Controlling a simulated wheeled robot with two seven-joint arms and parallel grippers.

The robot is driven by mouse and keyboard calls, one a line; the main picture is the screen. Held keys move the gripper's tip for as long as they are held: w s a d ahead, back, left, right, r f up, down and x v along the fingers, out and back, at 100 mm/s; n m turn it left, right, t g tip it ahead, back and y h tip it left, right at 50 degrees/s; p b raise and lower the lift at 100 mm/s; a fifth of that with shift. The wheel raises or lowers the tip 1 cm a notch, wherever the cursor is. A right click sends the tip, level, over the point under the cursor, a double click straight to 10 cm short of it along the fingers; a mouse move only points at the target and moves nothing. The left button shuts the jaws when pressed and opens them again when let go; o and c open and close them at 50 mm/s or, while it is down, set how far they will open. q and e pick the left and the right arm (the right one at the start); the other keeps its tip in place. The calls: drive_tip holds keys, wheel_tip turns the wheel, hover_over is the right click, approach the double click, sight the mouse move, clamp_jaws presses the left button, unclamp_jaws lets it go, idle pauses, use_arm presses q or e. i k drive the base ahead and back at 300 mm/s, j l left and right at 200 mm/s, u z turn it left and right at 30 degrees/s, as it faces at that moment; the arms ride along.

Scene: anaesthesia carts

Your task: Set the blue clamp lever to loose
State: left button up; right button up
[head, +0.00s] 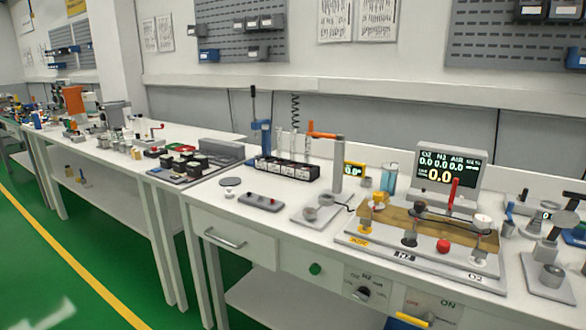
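A blue upright clamp-like part (262,135) stands at the back of the bench, left of the middle, with a tall thin dark rod rising beside it. A small blue lever (510,211) stands upright on a grey fitting at the right end of the bench. I cannot tell for certain which of these is the blue clamp lever, nor its loose or tight setting. Neither of my grippers is in view.
A black rack (287,169) with glass tubes stands before the blue upright part. A gas panel (420,240) with a red lever and a display (447,175) is right of the middle.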

sight(508, 225)
drive_tip(key=z, duration=1.35)
drive_tip(key=i+j+u, duration=0.15)
drive_tip(key=i+j, duration=0.4)
drive_tip(key=j, duration=0.15)
drive_tip(key=i+j+u, duration=0.2)
drive_tip(key=i+j, duration=0.35)
drive_tip(key=j, duration=0.1)
